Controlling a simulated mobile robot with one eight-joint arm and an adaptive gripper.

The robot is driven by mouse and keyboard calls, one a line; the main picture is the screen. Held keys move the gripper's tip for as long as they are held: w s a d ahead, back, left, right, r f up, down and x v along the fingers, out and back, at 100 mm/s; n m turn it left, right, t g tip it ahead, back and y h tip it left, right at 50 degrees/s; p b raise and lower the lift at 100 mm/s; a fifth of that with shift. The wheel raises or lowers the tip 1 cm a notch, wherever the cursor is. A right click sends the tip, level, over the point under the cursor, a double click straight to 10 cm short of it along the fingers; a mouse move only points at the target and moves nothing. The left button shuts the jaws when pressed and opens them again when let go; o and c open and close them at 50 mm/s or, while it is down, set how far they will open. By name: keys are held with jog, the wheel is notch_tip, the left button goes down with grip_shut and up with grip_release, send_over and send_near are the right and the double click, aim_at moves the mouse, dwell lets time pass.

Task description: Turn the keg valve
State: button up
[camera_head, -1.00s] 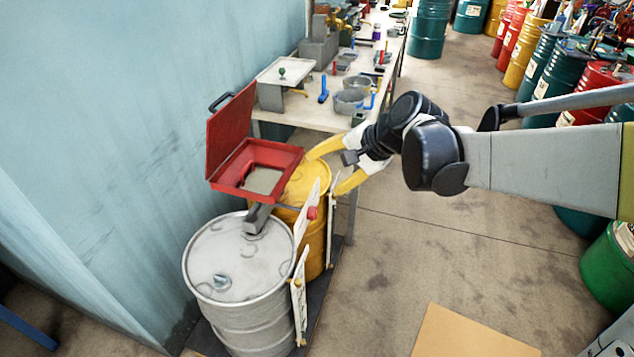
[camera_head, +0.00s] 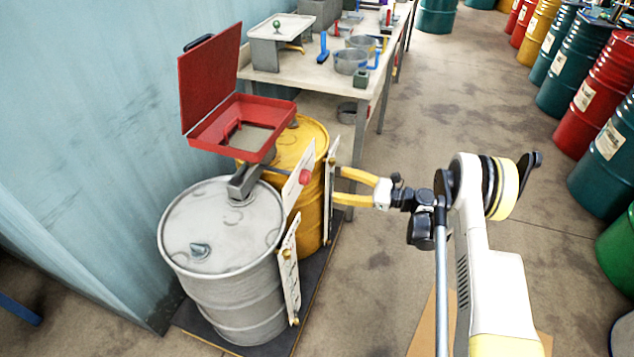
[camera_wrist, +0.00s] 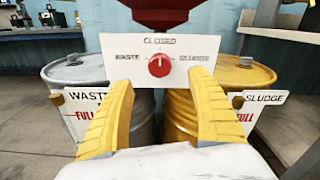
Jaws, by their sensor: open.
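The keg valve is a red knob (camera_wrist: 159,65) on a white plate (camera_wrist: 130,74) marked WASTE, CLOSED and SLUDGE. Its white pointer mark points up at CLOSED. In the head view the red knob (camera_head: 305,177) shows on the plate's edge between the white-grey keg (camera_head: 215,225) and the yellow keg (camera_head: 318,150). My gripper (camera_wrist: 160,84) is open, its yellow fingers spread on both sides of the knob and apart from it. In the head view my gripper (camera_head: 340,185) reaches in from the right, in front of the plate. Its fingertips partly overlap the yellow keg's sign.
A red open-lidded basin (camera_head: 240,125) sits above the kegs. White signs hang on the kegs, including the WASTE sign (camera_wrist: 85,105) and SLUDGE sign (camera_wrist: 262,108). A workbench (camera_head: 330,80) with tools stands behind. Floor on the right is open, with drums (camera_head: 610,140) beyond.

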aim_at(310, 178)
jog(key=b+x, duration=0.3)
jog(key=x, duration=0.7)
jog(key=shift+a+f, duration=0.2)
jog(key=shift+a, duration=0.1)
jog(key=c, duration=1.2)
